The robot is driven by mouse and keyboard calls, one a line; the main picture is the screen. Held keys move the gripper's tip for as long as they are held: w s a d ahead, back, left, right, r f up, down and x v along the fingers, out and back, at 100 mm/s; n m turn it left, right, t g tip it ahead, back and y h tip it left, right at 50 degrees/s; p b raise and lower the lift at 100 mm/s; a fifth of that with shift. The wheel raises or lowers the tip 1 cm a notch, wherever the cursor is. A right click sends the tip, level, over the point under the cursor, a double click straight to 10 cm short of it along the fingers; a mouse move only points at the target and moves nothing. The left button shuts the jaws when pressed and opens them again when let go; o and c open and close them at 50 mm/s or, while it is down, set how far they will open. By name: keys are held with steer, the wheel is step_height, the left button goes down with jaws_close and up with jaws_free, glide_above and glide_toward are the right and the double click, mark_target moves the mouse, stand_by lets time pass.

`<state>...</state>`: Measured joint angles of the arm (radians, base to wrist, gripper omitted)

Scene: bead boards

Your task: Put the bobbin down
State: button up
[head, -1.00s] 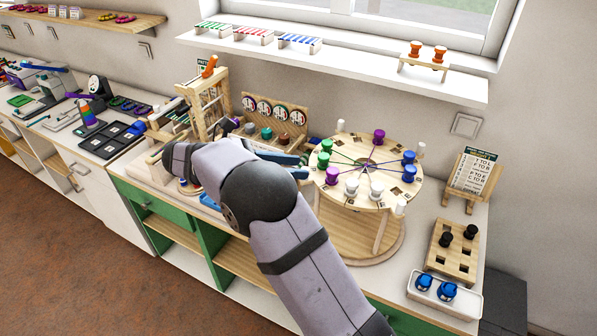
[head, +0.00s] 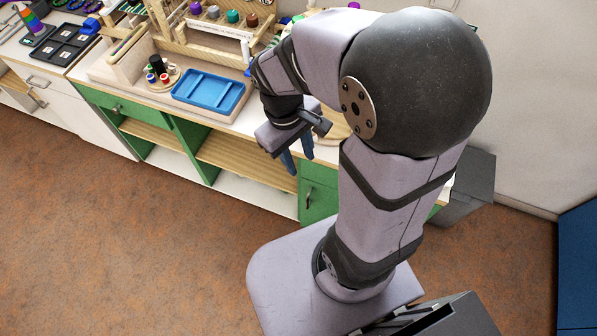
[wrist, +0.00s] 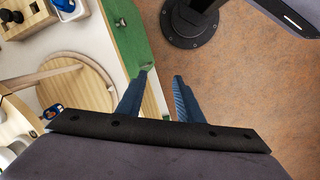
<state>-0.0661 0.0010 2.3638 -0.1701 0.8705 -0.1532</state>
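My gripper (head: 297,165) hangs in front of the counter edge, pointing down. In the wrist view its two blue fingers (wrist: 161,78) stand apart with nothing between them, so it is open and empty. I see no bobbin in it. A small round wooden stand (head: 170,85) on the counter at left holds small coloured bobbins (head: 154,79) around a dark upright piece. Larger spools in purple (head: 195,8), teal (head: 233,17) and brown (head: 252,20) stand in a row behind. I cannot tell which one is the task's bobbin. My arm hides much of the counter.
A blue divided tray (head: 208,92) lies on the counter near its front edge. A round wooden base (wrist: 88,68) and a holed block (wrist: 38,22) show in the wrist view. A green drawer front (wrist: 128,38) is close to my fingers. Open floor lies in front.

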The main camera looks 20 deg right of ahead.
steer(key=s+m, duration=0.1)
steer(key=s+a+f+m+y, duration=0.1)
steer(key=s+m, duration=0.1)
steer(key=shift+s+a+f+m+t+y, duration=0.1)
steer(key=shift+a+f+m+t+y, duration=0.2)
steer(key=shift+m+t, duration=0.1)
